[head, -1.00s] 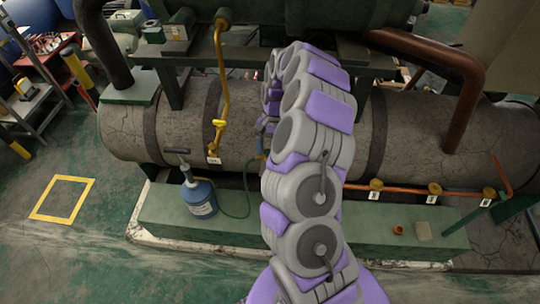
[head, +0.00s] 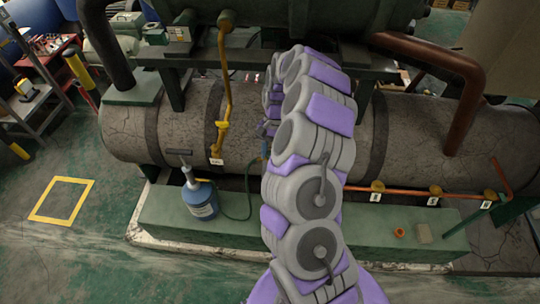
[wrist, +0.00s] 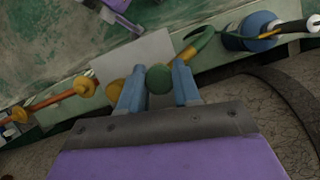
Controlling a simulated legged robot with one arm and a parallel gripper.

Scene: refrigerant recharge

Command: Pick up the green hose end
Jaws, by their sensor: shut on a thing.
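The green hose end (wrist: 158,79) shows in the wrist view as a rounded green piece between the two blue fingers of my gripper (wrist: 158,88). My gripper is shut on it. In the head view the thin green hose (head: 249,205) runs from the blue bottle (head: 201,201) along the green base and up toward my gripper. There my arm hides most of the gripper, and only a bit of blue shows at its left edge. The bottle also shows in the wrist view (wrist: 252,28), with a green hose curve beside it.
A large cracked grey tank (head: 185,110) lies behind the green base (head: 160,212). A yellow pipe with a valve (head: 222,126) comes down left of my arm. An orange pipe with yellow valves (head: 377,186) runs to the right. A yellow floor square (head: 62,200) lies on open floor at left.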

